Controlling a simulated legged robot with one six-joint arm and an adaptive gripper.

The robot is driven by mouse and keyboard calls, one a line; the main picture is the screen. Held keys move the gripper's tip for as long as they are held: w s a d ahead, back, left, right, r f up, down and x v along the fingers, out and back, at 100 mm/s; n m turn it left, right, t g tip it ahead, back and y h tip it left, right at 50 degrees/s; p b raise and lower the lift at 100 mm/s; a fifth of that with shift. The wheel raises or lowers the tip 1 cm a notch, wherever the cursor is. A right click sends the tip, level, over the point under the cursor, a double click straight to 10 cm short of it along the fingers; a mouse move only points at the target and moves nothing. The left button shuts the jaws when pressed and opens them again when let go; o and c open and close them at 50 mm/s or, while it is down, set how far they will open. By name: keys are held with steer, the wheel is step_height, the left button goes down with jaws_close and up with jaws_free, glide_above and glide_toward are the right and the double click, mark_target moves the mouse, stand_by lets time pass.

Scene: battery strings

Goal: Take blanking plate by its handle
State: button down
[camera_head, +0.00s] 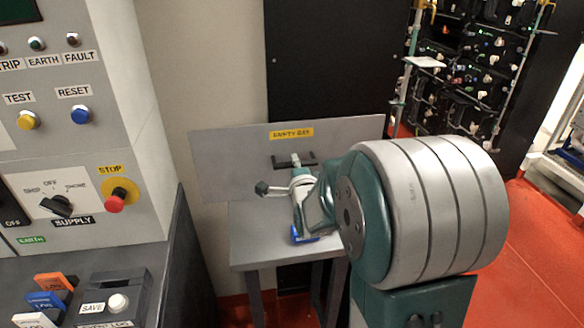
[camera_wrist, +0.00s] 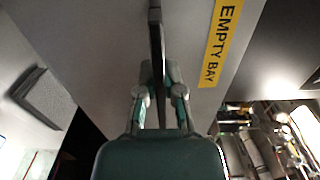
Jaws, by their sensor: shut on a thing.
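The blanking plate (camera_head: 225,150) is a wide grey panel with a yellow EMPTY BAY label (camera_head: 291,133), standing upright at the back of a small grey table. Its black handle (camera_head: 310,158) is on the face toward me. My gripper (camera_head: 296,162) is at the handle, partly hidden by my arm in the head view. In the wrist view the fingers of my gripper (camera_wrist: 159,75) close on both sides of the dark handle bar (camera_wrist: 155,25), with the plate (camera_wrist: 100,40) behind. The plate's lower middle is hidden by my arm.
The small table (camera_head: 262,246) has bare top left of my arm. A control cabinet with a red STOP button (camera_head: 117,199) and a console with a SAVE button (camera_head: 117,303) stand at left. A black panel (camera_head: 330,60) is behind the plate. Racks (camera_head: 470,75) stand back right; red floor is open at right.

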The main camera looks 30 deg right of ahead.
steer(key=shift+v, duration=1.6)
